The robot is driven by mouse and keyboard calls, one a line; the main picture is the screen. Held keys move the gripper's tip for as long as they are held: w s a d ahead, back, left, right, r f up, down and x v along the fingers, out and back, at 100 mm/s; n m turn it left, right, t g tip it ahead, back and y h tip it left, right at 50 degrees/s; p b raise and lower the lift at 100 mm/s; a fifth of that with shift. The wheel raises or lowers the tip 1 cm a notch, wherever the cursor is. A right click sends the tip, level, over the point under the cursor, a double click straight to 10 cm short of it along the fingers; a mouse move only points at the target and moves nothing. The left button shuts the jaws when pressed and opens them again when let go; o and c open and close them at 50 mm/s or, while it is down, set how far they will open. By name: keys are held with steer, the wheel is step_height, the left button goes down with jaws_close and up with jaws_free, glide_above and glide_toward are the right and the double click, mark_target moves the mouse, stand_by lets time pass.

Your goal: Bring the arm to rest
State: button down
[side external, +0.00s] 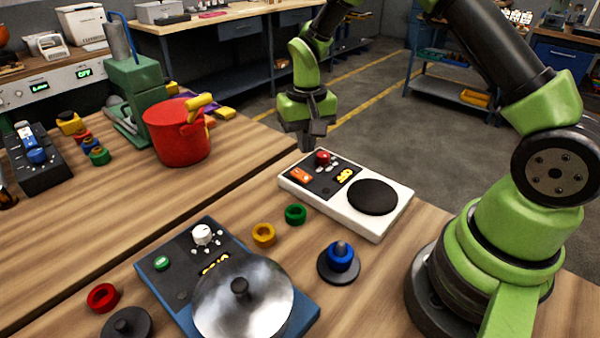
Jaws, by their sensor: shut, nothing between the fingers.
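My gripper (308,140) is shut and empty. It points down, above and just behind the white hotplate unit (381,228) near the table's far edge. The white unit has a round black plate (372,197), a red knob (322,157), an orange switch (301,174) and yellow lettering. I cannot tell exactly how high the fingertips are above the table.
A blue unit (160,290) with a silver lid (243,297) stands in front. Green (295,214), yellow (264,234) and red (102,297) rings and a blue knob piece (341,257) lie around it. A red pot (176,135) stands at the left.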

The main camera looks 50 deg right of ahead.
steer(key=shift+r, duration=0.25)
steer(key=shift+r, duration=0.1)
steer(key=s+a+r+t, duration=0.2)
steer(key=s+r, duration=0.2)
steer(key=r, duration=0.4)
steer(key=s+a+r+t, duration=0.2)
steer(key=s+r, duration=0.1)
steer(key=r, duration=0.4)
steer(key=s+a+r+n+t+y, duration=0.1)
steer(key=s+r, duration=0.1)
steer(key=s, duration=0.4)
steer(key=s+a+r+n+t+y, duration=0.1)
steer(key=s+r+t, duration=0.1)
steer(key=s, duration=0.5)
steer(key=shift+s+a+r, duration=0.25)
steer(key=shift+r, duration=0.35)
